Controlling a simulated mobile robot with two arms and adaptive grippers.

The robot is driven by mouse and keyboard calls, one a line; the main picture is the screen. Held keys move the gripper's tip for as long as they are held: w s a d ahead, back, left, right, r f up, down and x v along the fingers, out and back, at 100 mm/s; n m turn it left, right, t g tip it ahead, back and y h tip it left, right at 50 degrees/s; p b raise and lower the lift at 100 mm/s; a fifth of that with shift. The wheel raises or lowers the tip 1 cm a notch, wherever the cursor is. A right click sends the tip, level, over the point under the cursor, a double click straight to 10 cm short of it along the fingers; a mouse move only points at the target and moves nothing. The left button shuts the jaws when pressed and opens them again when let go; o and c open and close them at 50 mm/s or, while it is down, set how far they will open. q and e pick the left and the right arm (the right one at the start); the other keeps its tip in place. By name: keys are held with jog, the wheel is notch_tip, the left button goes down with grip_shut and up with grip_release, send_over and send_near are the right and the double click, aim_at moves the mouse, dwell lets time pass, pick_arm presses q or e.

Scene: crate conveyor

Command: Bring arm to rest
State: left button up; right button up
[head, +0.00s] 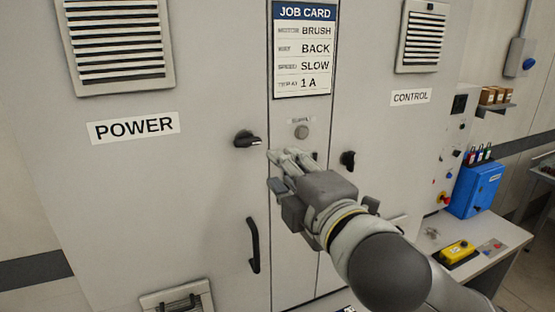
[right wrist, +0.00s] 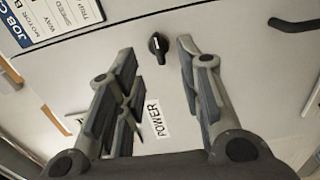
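My right arm reaches in from the lower right of the head view. My right gripper (head: 278,168) is in front of the cabinet's narrow middle panel (head: 292,230), just right of and below a black knob (head: 246,139). In the right wrist view, the gripper (right wrist: 158,52) has its fingers spread apart with nothing held. The black knob (right wrist: 158,46) shows between the fingertips against the cabinet door; I cannot tell the distance, but no finger visibly grips it. My left gripper is in neither view.
A black door handle (head: 252,245) is on the POWER door (head: 180,210), and a second knob (head: 348,160) is on the CONTROL door. A job card (head: 302,50) is above. At right, a bench (head: 480,262) carries a yellow pendant (head: 457,252) beneath a blue box (head: 475,188).

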jog(key=s+d+f+m+g+h, duration=0.25)
jog(key=f+m, duration=0.35)
jog(key=f, duration=0.8)
jog(key=s+d+f+m+g+h, duration=0.1)
jog(key=s+d+f+m+g, duration=0.4)
jog(key=f, duration=0.9)
jog(key=s+d+f+m+g+h, duration=0.1)
jog(key=s+d+f+m+g, duration=0.25)
jog(key=s+f, duration=0.5)
jog(key=s+d+f+m+g+h, duration=0.1)
jog(key=s+d+f+m+g, duration=0.1)
jog(key=s+d+f+m, duration=0.45)
jog(key=s+a+f+n+g+b, duration=0.1)
jog(key=s+f, duration=0.1)
jog(key=f, duration=1.4)
jog(key=s+a+f+n+g+b, duration=0.1)
jog(key=s+a+f, duration=0.1)
jog(key=f, duration=1.5)
jog(key=s+d+f+g+b, duration=0.1)
jog(key=s+d+f+b, duration=0.1)
jog(key=s+f, duration=1.4)
jog(key=shift+s+d+f, duration=0.25)
jog(key=shift+d+f, duration=0.05)
jog(key=shift+d, duration=0.35)
